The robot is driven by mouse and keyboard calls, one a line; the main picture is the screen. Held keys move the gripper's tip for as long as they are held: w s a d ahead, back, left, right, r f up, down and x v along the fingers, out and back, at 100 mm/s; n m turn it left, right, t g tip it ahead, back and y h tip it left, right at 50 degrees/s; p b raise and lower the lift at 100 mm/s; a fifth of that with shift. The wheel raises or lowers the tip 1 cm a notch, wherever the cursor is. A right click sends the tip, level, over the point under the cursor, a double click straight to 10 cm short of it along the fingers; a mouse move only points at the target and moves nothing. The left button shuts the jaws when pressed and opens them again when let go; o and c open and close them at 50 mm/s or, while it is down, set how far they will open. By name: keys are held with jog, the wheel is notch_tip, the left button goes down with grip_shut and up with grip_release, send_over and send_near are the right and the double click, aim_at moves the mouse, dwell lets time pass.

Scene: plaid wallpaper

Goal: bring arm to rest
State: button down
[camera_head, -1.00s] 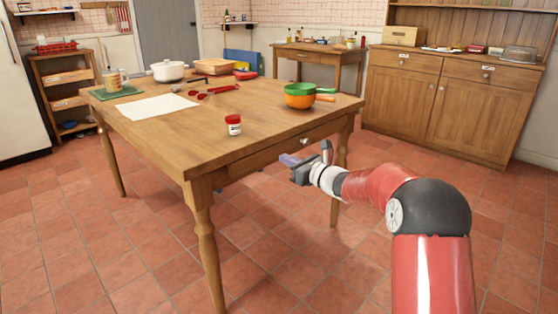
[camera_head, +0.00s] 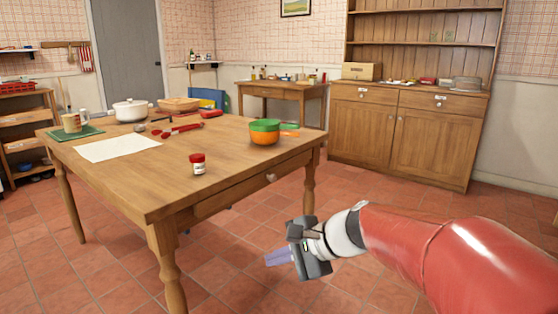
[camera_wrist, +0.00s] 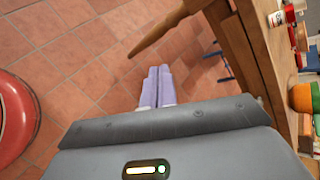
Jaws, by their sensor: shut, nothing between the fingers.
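My gripper (camera_head: 279,257) is in front of the wooden table's near right corner, below the tabletop and apart from it, over the tiled floor. Its pale purple fingers point left in the head view. In the wrist view the fingers (camera_wrist: 158,86) lie side by side, shut and empty, with floor tiles behind them. My red arm reaches in from the right.
The wooden table (camera_head: 150,185) bears a red-lidded jar (camera_head: 198,164), green and orange bowls (camera_head: 264,132), white paper (camera_head: 118,147), a mug (camera_head: 72,123) and a white pot (camera_head: 130,111). A cabinet (camera_head: 405,135) stands behind at right. Floor between is clear.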

jog(key=s+d+f+n+h, duration=0.2)
jog(key=s+d+n+h, duration=0.2)
jog(key=s+d, duration=0.4)
jog(key=s+d+f+n+t+h, duration=0.1)
jog(key=s+d+n+h, duration=0.4)
jog(key=s, duration=0.6)
jog(key=d+f+n, duration=0.1)
jog(key=d+n, duration=0.1)
jog(key=shift+s+d+h, duration=0.2)
jog(key=shift+d+h, duration=0.1)
jog(key=shift+d, duration=0.05)
